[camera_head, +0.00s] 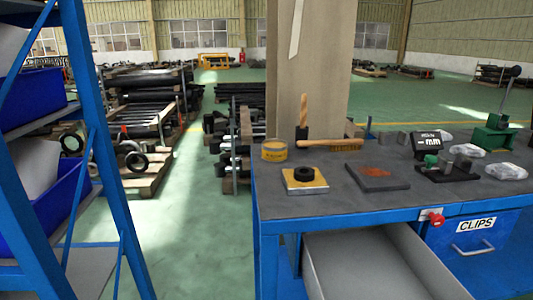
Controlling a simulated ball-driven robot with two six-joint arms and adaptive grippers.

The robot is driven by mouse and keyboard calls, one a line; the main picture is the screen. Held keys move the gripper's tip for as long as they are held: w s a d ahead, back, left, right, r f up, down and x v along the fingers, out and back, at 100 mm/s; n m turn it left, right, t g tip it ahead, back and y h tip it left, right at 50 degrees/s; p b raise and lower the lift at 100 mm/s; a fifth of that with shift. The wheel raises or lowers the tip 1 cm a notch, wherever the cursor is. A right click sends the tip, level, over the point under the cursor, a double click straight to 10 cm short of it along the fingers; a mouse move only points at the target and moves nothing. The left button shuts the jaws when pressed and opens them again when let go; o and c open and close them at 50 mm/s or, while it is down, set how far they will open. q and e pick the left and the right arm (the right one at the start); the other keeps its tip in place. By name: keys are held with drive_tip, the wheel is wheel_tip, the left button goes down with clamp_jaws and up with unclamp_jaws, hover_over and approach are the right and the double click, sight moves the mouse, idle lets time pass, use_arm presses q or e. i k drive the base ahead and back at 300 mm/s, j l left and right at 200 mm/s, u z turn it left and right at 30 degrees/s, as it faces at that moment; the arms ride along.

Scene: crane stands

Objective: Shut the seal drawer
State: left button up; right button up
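A drawer (375,262) stands pulled out from under the blue workbench (330,216). Its grey inside looks empty in the part that shows. Its front and any label lie below the picture's edge, so I cannot read whether it is the seal drawer. To its right, a blue drawer marked CLIPS (482,243) with a metal handle appears shut. Neither of my grippers is in view.
A blue rack (103,150) with blue bins (30,105) stands close on the left. Green floor (195,225) is clear between rack and bench.

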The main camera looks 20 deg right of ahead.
sight(388, 261)
drive_tip(key=z, duration=1.7)
